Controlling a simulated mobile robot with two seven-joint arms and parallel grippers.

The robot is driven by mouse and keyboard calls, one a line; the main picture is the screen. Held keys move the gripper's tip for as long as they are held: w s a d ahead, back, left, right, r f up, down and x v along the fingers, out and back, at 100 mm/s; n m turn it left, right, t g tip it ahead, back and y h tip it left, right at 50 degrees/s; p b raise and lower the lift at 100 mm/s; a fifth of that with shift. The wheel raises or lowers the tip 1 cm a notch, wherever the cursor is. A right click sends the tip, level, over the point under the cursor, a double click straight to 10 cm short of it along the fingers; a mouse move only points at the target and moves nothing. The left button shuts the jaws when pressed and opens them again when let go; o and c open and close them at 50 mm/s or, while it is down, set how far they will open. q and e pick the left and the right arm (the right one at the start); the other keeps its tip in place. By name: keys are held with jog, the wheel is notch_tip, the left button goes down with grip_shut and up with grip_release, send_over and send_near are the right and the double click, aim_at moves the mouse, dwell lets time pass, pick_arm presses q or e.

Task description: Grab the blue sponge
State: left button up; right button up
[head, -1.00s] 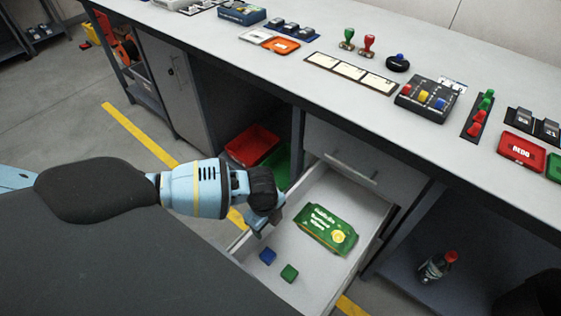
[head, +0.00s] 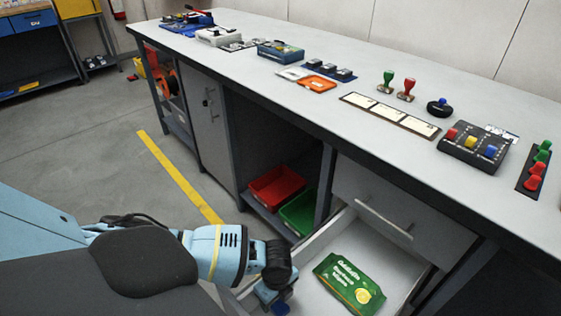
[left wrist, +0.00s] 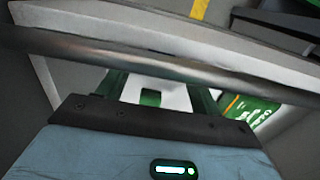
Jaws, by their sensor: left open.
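The blue sponge (head: 281,308) is a small block in the open drawer (head: 318,246), at the bottom edge of the head view and partly cut off. My left gripper (head: 268,296) is right beside and above it, pointing down at the drawer's left part; I cannot tell whether it touches the sponge. In the left wrist view my open left gripper (left wrist: 157,93) has its two fingers apart, with a small green block (left wrist: 150,97) showing between them. The blue sponge does not show there. My right gripper is out of view.
A green wipes pack (head: 349,283) lies in the drawer to the right. A metal bar (left wrist: 150,60), likely the drawer handle, crosses the left wrist view in front of the fingers. Red (head: 276,187) and green bins (head: 299,212) stand under the bench.

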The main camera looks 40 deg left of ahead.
aim_at(277, 304)
pick_arm(q)
notch_tip(277, 304, down, 4)
jog(key=shift+f+b, duration=0.1)
jog(key=shift+b, duration=0.6)
jog(key=shift+f, duration=0.5)
jog(key=shift+w, duration=0.1)
jog(key=shift+c, duration=0.4)
jog(key=c, duration=1)
